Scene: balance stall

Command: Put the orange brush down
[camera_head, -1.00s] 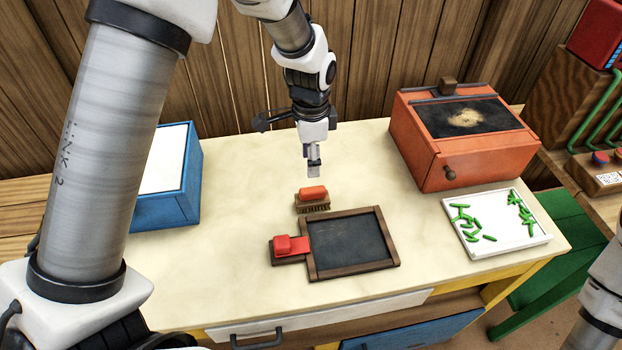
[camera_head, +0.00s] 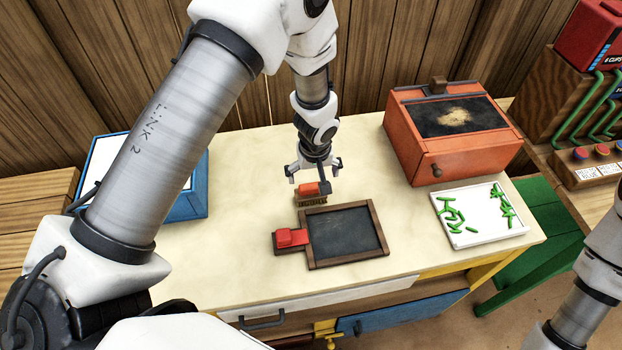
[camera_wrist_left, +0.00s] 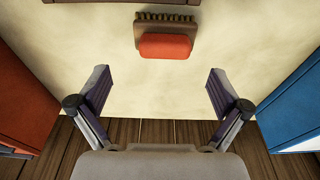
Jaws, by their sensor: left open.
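The orange brush (camera_head: 307,188) lies on the cream table top, just behind the dark framed slate. It has an orange-red grip on a brown wooden block with bristles. My left gripper (camera_head: 314,171) is above and behind it, partly overlapping it in the head view. In the left wrist view the brush (camera_wrist_left: 165,46) lies beyond the open, empty fingers (camera_wrist_left: 159,88), apart from both. My right gripper is out of view.
The slate (camera_head: 345,234) with a red block (camera_head: 291,237) at its left is in front of the brush. An orange box (camera_head: 450,155) and a white tray (camera_head: 478,235) of green pieces stand right. A blue box (camera_head: 190,207) stands left. Table between is clear.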

